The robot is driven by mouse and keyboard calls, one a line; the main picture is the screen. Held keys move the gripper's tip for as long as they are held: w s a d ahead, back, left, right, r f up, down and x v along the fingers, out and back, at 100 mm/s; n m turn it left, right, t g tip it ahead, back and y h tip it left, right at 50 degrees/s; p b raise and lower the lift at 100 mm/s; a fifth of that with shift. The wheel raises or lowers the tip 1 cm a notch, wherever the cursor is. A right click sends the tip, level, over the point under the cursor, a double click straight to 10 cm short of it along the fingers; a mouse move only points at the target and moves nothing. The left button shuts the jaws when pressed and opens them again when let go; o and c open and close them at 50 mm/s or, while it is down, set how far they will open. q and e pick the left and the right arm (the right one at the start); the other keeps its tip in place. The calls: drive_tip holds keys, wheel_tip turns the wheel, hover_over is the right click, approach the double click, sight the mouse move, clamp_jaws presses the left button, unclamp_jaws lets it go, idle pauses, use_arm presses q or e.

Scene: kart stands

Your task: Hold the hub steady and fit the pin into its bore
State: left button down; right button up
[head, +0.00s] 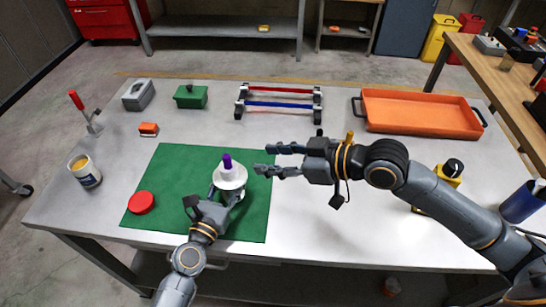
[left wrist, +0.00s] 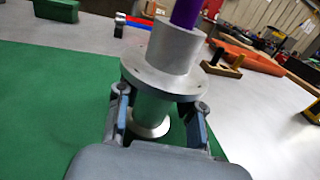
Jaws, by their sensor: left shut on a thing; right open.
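The pale metal hub (head: 230,175), with a wide round flange, stands upright on the green mat (head: 172,172). My left gripper (head: 227,196) is shut on it. In the left wrist view the gripper's fingers (left wrist: 158,116) are on both sides of the hub's lower barrel, just under the flange (left wrist: 176,82). The purple pin (head: 227,161) stands upright in the top of the hub; it also shows in the left wrist view (left wrist: 187,13). How deep it sits is hidden. My right gripper (head: 268,160) is open and empty, to the right of the pin and apart from it.
A red round lid (head: 141,202) lies on the mat's left part. Behind are a green box (head: 190,97), a rack with red and blue bars (head: 279,104) and an orange tray (head: 420,112). The table right of the mat is mostly clear.

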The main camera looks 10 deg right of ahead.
idle(0.3)
use_arm(q)
drive_tip(key=c, duration=0.8)
unclamp_jaws()
drive_tip(key=shift+s, duration=0.1)
